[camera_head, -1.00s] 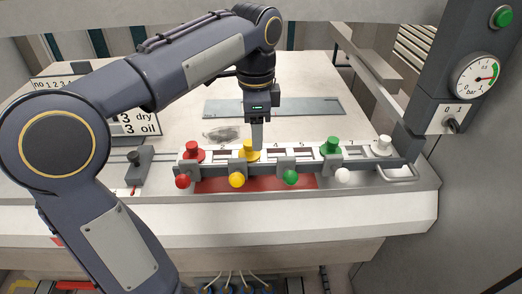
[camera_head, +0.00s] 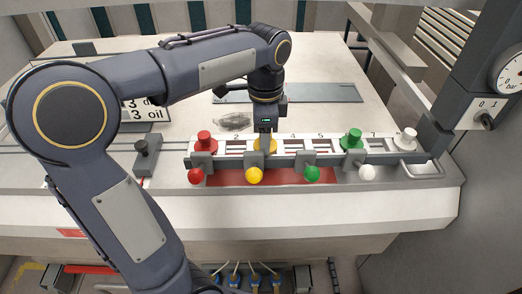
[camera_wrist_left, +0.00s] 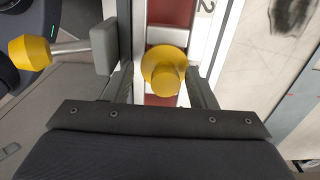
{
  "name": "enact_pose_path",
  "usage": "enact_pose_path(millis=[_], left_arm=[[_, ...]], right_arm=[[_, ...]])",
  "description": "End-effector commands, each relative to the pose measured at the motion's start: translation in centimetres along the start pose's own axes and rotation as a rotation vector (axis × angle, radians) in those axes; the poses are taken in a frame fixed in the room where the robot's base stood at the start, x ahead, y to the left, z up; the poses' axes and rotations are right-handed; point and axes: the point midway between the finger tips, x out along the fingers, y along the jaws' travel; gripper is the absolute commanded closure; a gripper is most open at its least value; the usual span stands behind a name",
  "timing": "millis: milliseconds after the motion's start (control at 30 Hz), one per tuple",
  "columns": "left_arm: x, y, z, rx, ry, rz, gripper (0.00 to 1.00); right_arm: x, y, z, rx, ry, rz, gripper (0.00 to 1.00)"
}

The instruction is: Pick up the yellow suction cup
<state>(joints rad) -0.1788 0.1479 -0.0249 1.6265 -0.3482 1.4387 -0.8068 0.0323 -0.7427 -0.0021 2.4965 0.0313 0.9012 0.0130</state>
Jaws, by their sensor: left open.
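The yellow suction cup (camera_head: 257,147) stands on the slotted white rail, partly hidden behind my left gripper (camera_head: 265,145) in the head view. In the left wrist view the yellow suction cup (camera_wrist_left: 164,71) is fully visible, with its round flange and raised stem. My left gripper (camera_wrist_left: 162,88) is open, one finger on each side of the cup, with no grip on it. I cannot tell whether either finger touches it. My right gripper is not in view.
A red cup (camera_head: 206,141), green cup (camera_head: 352,139) and white cup (camera_head: 405,139) stand along the same rail. Ball knobs line its front, including a yellow one (camera_head: 254,175). A grey plate (camera_head: 330,93) lies behind. A dark post (camera_head: 468,80) rises at right.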

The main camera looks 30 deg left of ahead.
Motion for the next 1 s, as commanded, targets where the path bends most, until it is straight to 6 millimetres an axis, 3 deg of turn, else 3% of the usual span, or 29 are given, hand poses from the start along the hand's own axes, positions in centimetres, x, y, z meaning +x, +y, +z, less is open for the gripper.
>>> enact_pose_path(millis=[267,633,1000], left_arm=[[0.46,-0.35,0.11,0.0,-0.001,0.004,0.51],[0.56,-0.62,0.15,0.0,0.001,0.006,0.99],[-0.03,-0.74,0.06,0.0,0.004,0.003,1.0]], right_arm=[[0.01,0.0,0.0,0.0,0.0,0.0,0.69],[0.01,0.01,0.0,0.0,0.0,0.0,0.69],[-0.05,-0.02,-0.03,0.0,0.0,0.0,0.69]])
